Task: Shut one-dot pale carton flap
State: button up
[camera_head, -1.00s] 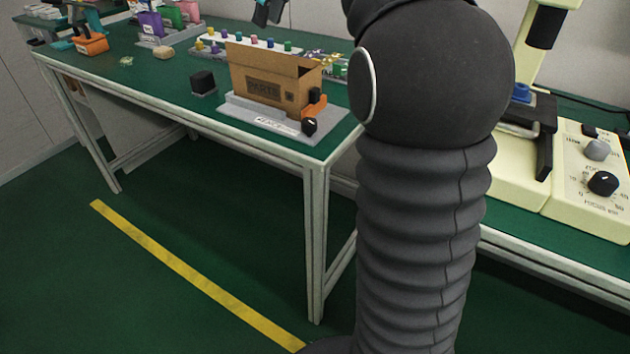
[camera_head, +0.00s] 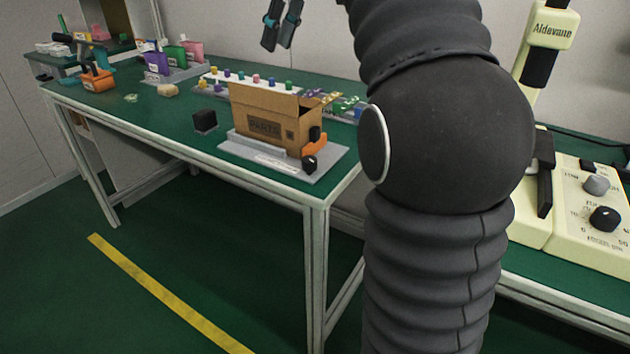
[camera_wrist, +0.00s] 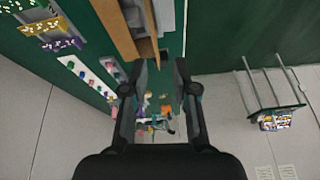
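A brown cardboard carton (camera_head: 262,125) marked "PARTS" stands on a grey base plate (camera_head: 330,170) near the front right corner of the green bench. Its top looks open, with a flap (camera_head: 310,101) standing out at the right end. I cannot make out a dot on it, and it does not look notably pale. My gripper (camera_head: 278,42) hangs in the air above and behind the carton, clear of it. Its fingers are apart and empty. The wrist view shows the two open fingers (camera_wrist: 160,85), with the carton's brown edge (camera_wrist: 118,28) beyond them at the top.
A black block (camera_head: 204,121) sits left of the carton. An orange part (camera_head: 315,146) and black knobs are at its right end. A rack of coloured pegs (camera_head: 240,79) stands behind. Purple and green bins (camera_head: 157,63) are farther left. A cream machine (camera_head: 590,215) stands at right.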

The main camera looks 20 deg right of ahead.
jog(key=s+a+f+m+t+h+b, duration=0.1)
jog(key=s+f+m, duration=0.2)
jog(key=s+f, duration=0.8)
jog(key=s+a+f+m+h+b, duration=0.1)
jog(key=s+f+m+b, duration=0.1)
jog(key=s+f, duration=0.9)
notch_tip(320, 180, down, 7)
jog(key=shift+a+r+m+t+h, duration=0.1)
jog(key=shift+a+m+t+h, duration=0.2)
jog(key=shift+a+m+t, duration=0.1)
notch_tip(320, 180, up, 30)
jog(key=n+g+y+p, duration=0.2)
jog(key=n+y, duration=0.1)
jog(key=n, duration=0.4)
send_over(260, 91)
jog(key=s+d, duration=0.4)
jog(key=b+x, duration=0.5)
jog(key=x, duration=0.9)
jog(key=shift+r, duration=0.1)
jog(key=shift+c, duration=0.2)
grip_shut()
